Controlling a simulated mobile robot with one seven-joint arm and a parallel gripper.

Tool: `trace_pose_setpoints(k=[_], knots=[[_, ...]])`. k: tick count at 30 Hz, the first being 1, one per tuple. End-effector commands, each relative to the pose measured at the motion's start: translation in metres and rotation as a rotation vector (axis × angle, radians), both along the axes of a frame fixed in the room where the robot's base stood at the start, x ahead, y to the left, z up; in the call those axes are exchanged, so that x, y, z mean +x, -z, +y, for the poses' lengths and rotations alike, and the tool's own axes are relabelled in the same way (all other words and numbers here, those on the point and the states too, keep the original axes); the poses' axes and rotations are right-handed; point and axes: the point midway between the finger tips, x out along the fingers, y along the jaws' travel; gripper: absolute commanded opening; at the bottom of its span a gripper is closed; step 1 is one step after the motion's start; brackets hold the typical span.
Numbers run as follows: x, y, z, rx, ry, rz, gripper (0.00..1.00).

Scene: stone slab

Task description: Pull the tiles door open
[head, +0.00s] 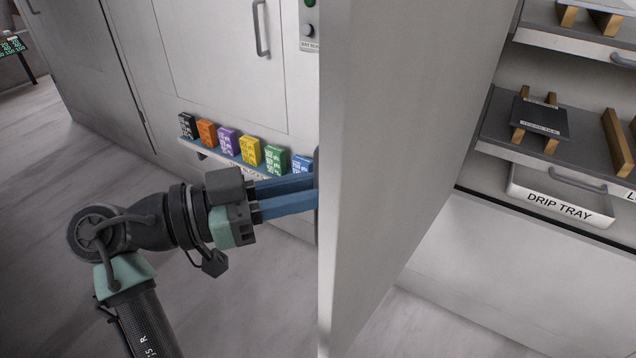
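A large pale grey door (415,150) stands swung out, nearly edge-on to the view, with shelves showing on its right. I take it as the tiles door; no label on it is visible. My gripper (311,192) is on the left side of this door, its two blue fingers pointing right at the door face. The fingertips meet a dark, narrow part at the door's edge, perhaps the handle. I cannot tell whether the fingers are closed on it, as the door edge hides most of that part.
Right of the door are shelves with dark tile samples (540,118) on wooden stands and a drip tray (560,197). Left, a grey cabinet wall (200,60) carries a ledge with several coloured boxes (250,151). The floor (50,230) at the left is clear.

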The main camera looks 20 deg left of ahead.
Motion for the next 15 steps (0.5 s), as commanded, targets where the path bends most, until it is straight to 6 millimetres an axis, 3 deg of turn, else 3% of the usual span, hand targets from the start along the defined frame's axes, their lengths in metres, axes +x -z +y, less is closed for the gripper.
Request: trace_pose_setpoints(k=[1,5,15], knots=[[0.0025,-0.0042,-0.0025,0.000,0.002,-0.008,0.25],[0.0019,-0.0031,-0.0018,0.000,0.001,-0.006,0.48],[-0.0006,-0.0015,0.0017,-0.001,-0.002,-0.003,0.50]])
